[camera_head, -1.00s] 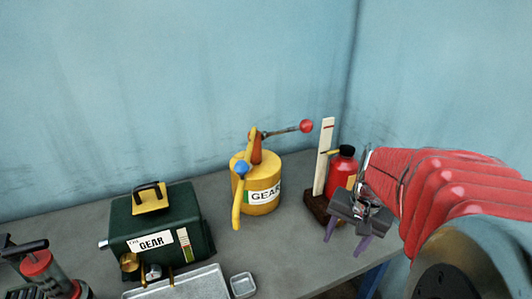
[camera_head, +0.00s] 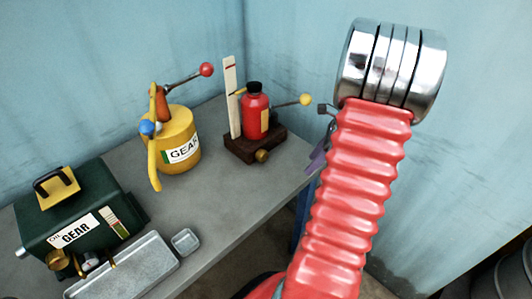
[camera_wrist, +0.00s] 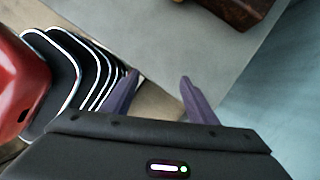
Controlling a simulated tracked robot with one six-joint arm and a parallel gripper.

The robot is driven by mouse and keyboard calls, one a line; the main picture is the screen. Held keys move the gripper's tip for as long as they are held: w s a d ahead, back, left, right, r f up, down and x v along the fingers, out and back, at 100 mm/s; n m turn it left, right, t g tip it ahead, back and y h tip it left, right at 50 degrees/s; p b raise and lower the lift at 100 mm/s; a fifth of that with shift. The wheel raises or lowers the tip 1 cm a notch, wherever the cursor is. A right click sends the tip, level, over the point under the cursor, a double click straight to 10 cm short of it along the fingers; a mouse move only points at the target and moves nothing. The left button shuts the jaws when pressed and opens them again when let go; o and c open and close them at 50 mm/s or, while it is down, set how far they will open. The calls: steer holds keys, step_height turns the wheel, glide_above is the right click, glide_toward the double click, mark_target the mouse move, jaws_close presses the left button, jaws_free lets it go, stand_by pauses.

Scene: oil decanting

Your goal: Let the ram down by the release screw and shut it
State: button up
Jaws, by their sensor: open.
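The red ram (camera_head: 256,117) with a black cap stands upright on a dark wooden base (camera_head: 240,148) near the table's right corner. A brass knob (camera_head: 262,156), seemingly the release screw, sits low on the base's front. A lever with a yellow ball (camera_head: 305,99) points right from the ram. A white upright scale (camera_head: 231,100) with a red mark stands behind. My gripper (camera_wrist: 158,80) is open and empty, its purple fingers over the table's edge. In the head view it is right of the base, mostly hidden behind my arm. The base (camera_wrist: 238,10) shows at the wrist view's top, apart from the fingers.
A yellow oil can (camera_head: 180,135) with a red-ball lever stands left of the ram. A green gear-oil box (camera_head: 75,215), a metal tray (camera_head: 130,270) and a small dish (camera_head: 185,241) are further left. The table (camera_head: 220,200) is bare before the base.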

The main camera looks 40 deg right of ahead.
steer(key=w+m, duration=0.1)
steer(key=w+d+r+m, duration=0.1)
steer(key=m, duration=0.1)
steer(key=shift+d+r+t, duration=0.15)
steer(key=shift+r+t, duration=0.1)
steer(key=shift+t, duration=0.05)
steer(key=shift+w+r+m, duration=0.2)
steer(key=shift+w+m, duration=0.1)
steer(key=shift+m, duration=1.2)
glide_above(266, 155)
steer(key=s+d, duration=0.1)
steer(key=s, duration=0.1)
steer(key=shift+d, duration=0.2)
steer(key=x, duration=0.3)
steer(key=shift+f, duration=0.25)
steer(key=shift+w+a+f, duration=0.2)
steer(key=shift+w+f, duration=0.1)
steer(key=shift+f, duration=0.3)
steer(key=shift+c, duration=0.3)
